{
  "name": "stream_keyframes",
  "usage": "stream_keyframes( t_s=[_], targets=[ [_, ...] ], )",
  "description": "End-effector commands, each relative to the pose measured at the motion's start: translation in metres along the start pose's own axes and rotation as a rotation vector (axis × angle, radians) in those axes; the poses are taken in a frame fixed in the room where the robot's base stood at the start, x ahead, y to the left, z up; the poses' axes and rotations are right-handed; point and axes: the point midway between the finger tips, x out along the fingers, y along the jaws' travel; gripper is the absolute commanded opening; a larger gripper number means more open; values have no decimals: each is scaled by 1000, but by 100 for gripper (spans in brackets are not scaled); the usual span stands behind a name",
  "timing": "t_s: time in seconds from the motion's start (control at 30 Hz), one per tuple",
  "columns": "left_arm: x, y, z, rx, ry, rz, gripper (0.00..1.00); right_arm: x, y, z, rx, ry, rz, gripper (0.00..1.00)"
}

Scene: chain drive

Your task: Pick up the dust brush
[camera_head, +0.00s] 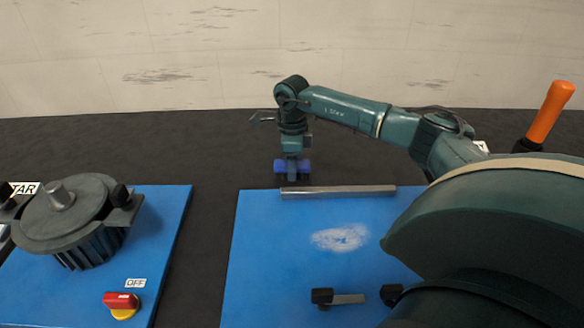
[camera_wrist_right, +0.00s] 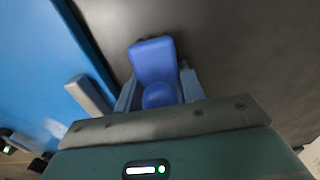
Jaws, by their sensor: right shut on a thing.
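My right gripper (camera_head: 292,172) points down over the dark table, just behind the right blue board. It is shut on a blue block-like thing, which I take to be the dust brush (camera_head: 280,166). In the right wrist view the brush (camera_wrist_right: 153,62) shows as a blue body with a rounded knob, between the two grey fingers. No bristles show. I cannot tell whether it touches the table. My left gripper is not in view.
The right blue board (camera_head: 260,270) carries a grey metal bar (camera_head: 338,191), a white dusty patch (camera_head: 340,237) and a small black-and-grey part (camera_head: 337,298). A motor (camera_head: 75,220) and red switch (camera_head: 121,301) sit on the left board. An orange handle (camera_head: 550,110) stands far right.

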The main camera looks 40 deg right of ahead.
Motion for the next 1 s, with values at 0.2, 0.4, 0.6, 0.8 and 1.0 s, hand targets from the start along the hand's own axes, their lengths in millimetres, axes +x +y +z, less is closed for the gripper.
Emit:
stream_keyframes(
  t_s=[0.2,0.4,0.6,0.8,1.0],
  targets=[
    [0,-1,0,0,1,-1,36,-4,-1,0,0,-2,-2,15],
    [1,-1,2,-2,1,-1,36,-36,-1,1,0,-5,-5,15],
    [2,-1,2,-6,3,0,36,-76,-1,1,0,-4,-4,15],
    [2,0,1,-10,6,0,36,-98,0,0,0,-2,-1,15],
    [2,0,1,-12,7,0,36,-101,0,0,0,-1,0,15]
  ],
)
